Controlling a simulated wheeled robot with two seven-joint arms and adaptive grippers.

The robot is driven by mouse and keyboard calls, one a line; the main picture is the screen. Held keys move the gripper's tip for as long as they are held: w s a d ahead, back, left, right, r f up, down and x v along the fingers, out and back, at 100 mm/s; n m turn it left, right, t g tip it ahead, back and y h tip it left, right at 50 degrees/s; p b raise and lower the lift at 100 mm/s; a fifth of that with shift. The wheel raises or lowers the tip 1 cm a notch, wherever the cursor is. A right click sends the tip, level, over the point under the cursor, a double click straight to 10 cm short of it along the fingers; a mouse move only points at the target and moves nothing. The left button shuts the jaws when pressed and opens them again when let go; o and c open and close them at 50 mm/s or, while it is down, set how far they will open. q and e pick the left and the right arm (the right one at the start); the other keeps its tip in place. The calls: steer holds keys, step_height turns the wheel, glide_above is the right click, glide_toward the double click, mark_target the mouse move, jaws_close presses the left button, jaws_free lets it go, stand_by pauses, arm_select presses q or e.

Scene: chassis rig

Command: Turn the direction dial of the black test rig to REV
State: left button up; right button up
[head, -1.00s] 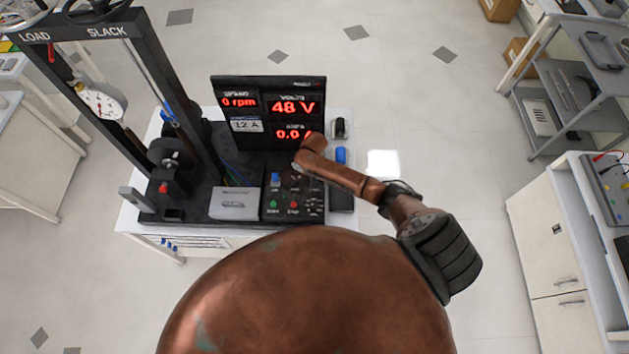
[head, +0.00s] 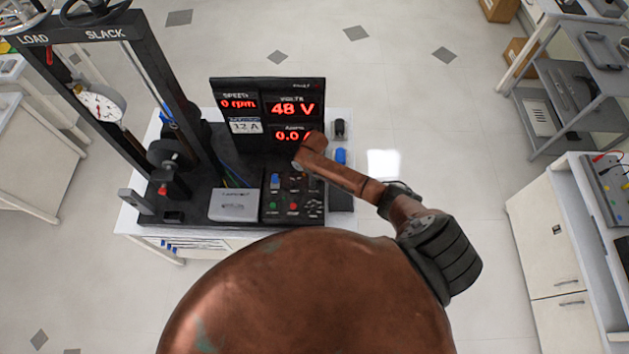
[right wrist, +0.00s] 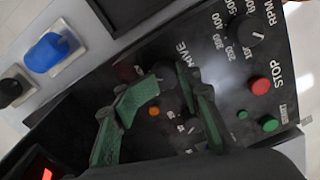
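The black test rig (head: 215,145) stands on a white bench; its display reads 0 rpm and 48 V. Its control panel (head: 311,208) has knobs, lamps and buttons. My right arm comes in from the right, over the panel, and hides much of the right gripper in the head view. In the right wrist view the right gripper's green fingers (right wrist: 172,82) stand apart at a black knob (right wrist: 168,92) near the word DRIVE. I cannot tell whether they touch it. No REV marking is readable, and the dial's setting is unclear. My left gripper is not in view.
The right wrist view shows an RPM knob (right wrist: 243,30), a red STOP button (right wrist: 260,85) and a green START button (right wrist: 269,123) close to the fingers. A blue part (right wrist: 47,52) lies off the panel's edge. A grey box (head: 234,204) sits left of the panel.

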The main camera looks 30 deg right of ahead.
steer(key=shift+o, duration=1.4)
steer(key=shift+s+a, duration=0.1)
steer(key=shift+a, duration=0.05)
step_height(320, 180, up, 12)
steer(key=shift+s+f, duration=0.1)
